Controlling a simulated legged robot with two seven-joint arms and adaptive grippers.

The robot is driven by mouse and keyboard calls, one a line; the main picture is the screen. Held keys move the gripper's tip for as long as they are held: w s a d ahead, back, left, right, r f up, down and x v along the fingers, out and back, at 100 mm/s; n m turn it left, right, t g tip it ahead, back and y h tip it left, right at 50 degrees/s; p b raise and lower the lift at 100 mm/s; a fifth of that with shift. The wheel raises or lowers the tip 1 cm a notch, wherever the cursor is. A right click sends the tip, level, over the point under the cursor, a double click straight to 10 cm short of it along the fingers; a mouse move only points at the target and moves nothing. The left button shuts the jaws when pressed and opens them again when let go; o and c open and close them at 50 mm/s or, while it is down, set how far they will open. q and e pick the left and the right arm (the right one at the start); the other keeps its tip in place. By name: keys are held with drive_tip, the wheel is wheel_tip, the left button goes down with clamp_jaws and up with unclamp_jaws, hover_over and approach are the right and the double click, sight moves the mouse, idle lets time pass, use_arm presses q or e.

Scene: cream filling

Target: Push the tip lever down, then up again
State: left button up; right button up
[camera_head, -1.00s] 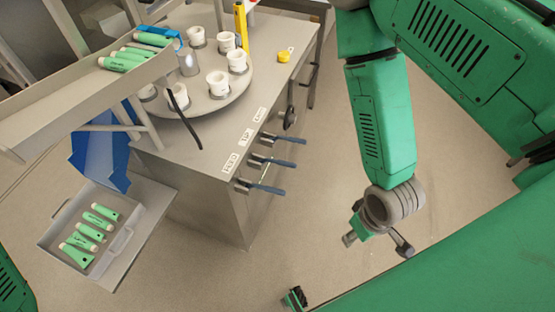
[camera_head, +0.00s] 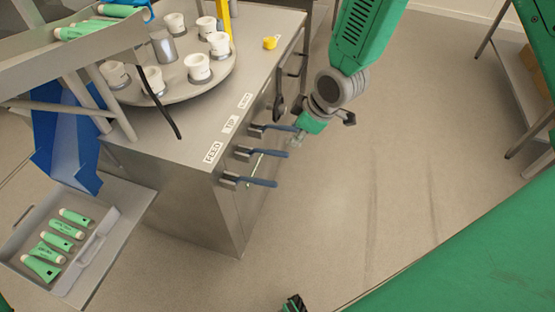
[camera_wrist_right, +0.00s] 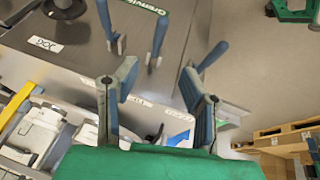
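The tip lever (camera_head: 262,152) is the middle of three blue-handled levers on the cabinet's side, below the TIP label (camera_head: 230,124). Its handle sticks out to the right and slopes slightly down. My right gripper (camera_head: 298,139) is close to the handle's end; whether they touch cannot be told in the head view. In the right wrist view the gripper (camera_wrist_right: 158,92) has its fingers spread, with nothing held between them. The middle lever (camera_wrist_right: 158,38) stands ahead of the gap between the fingers.
The feed lever (camera_head: 250,182) is in front of the tip lever, and another lever (camera_head: 275,128) is just behind it. A turntable (camera_head: 205,82) with white cups is on the cabinet. A tray (camera_head: 100,240) of green tubes stands at left.

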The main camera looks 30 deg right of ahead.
sight(279, 152)
drive_tip(key=x, duration=1.3)
drive_tip(key=shift+w+f, duration=0.15)
drive_tip(key=shift+f, duration=0.1)
clamp_jaws()
